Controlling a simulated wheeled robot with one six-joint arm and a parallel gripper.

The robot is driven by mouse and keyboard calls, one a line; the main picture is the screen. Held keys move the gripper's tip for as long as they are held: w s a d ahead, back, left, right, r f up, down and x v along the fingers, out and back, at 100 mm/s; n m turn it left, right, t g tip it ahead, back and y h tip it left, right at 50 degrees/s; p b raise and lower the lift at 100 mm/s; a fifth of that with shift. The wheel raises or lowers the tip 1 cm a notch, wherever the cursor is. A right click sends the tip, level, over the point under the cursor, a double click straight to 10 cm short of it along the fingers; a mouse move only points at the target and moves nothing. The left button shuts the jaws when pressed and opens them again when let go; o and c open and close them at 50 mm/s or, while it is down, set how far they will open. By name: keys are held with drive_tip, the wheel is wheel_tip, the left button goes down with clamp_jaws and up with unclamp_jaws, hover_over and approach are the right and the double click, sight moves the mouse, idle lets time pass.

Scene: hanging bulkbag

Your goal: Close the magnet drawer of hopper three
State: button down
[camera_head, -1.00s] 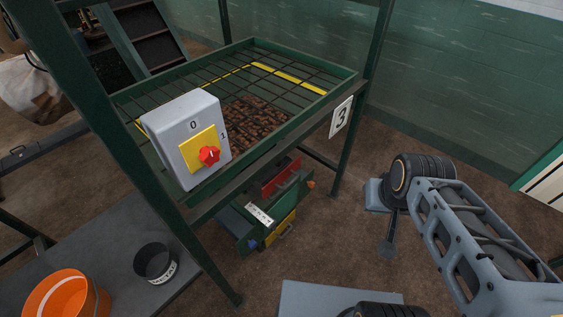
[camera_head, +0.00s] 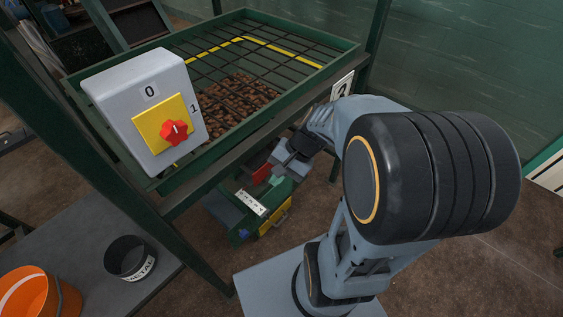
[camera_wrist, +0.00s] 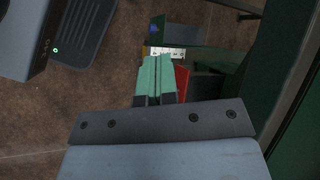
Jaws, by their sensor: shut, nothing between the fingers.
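Hopper three (camera_head: 230,95) is a green frame with a grid over brown lumps; its "3" plate (camera_head: 342,87) is partly covered by my arm. Below it is the green magnet housing with a white label (camera_head: 250,203), a red part (camera_head: 261,174) and a yellow face (camera_head: 274,218). I cannot tell how far the drawer stands out. My gripper (camera_head: 276,181) is at the housing's upper right side, its green fingers together and empty. In the wrist view the fingers (camera_wrist: 155,78) point toward the label (camera_wrist: 167,53), beside the red part (camera_wrist: 182,82). Contact is unclear.
A grey switch box (camera_head: 145,110) with a red knob hangs at the hopper's near corner. A dark metal pot (camera_head: 130,259) and an orange bucket (camera_head: 40,295) stand on a grey surface at lower left. Green posts and the hopper's rim are close to my arm.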

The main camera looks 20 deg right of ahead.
drive_tip(key=w+d+f+m+t+b, duration=0.5)
drive_tip(key=d+f+m+t, duration=0.35)
drive_tip(key=f+m, duration=0.2)
drive_tip(key=w+d+f+m+t+b, duration=0.4)
drive_tip(key=d+f+m+t+b, duration=0.3)
drive_tip(key=d+f+m, duration=0.4)
drive_tip(key=r+x, duration=0.2)
drive_tip(key=x, duration=1.1)
drive_tip(key=shift+w+a+m+t+y, duration=0.2)
drive_tip(key=shift+a+m+t+y, duration=0.15)
drive_tip(key=shift+a, duration=0.1)
drive_tip(key=shift+w, duration=0.1)
